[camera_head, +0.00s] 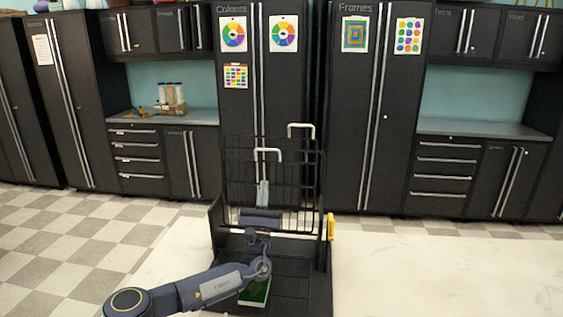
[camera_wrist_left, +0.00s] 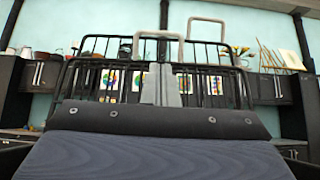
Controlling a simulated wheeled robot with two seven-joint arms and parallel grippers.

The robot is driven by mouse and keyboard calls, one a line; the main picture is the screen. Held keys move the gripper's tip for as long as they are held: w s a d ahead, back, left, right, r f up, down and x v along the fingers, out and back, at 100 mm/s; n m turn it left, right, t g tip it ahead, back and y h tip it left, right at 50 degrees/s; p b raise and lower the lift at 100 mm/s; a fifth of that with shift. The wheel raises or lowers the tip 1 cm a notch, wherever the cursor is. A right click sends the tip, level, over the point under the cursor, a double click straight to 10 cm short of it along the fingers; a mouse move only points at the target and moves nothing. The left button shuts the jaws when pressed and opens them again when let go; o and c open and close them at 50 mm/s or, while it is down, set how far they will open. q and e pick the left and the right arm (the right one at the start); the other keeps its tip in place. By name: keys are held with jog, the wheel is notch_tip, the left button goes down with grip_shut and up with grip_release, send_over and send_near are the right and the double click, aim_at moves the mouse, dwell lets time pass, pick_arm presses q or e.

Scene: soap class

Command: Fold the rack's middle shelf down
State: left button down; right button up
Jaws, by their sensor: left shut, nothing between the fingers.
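The black wire rack (camera_head: 216,250) stands in front of me on the floor. Two wire panels stand upright at its back, one behind the other. The nearer panel carries a white handle (camera_head: 268,151), and the farther one a second white handle (camera_head: 301,128). I cannot tell for sure which panel is the middle shelf. My left gripper (camera_head: 262,184) is shut and empty, pointing up in front of the nearer panel, below its handle. In the left wrist view its grey fingers (camera_wrist_left: 160,72) are together, with the nearer handle (camera_wrist_left: 158,36) just above their tips. My right gripper is out of view.
A green item (camera_head: 256,291) lies on the rack's base, partly behind my left arm. A yellow part (camera_head: 331,227) sits on the rack's right side. Black cabinets (camera_head: 350,160) line the wall behind. Floor to both sides of the rack is clear.

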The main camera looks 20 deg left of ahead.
aim_at(266, 162)
pick_arm(q)
jog(key=p+x, duration=0.3)
jog(key=x, duration=0.5)
jog(key=shift+w+a+r, duration=0.2)
jog(key=shift+w, duration=0.05)
jog(key=shift+w+a+r, duration=0.15)
jog(key=shift+w+r, duration=0.2)
jog(key=shift+w, duration=0.1)
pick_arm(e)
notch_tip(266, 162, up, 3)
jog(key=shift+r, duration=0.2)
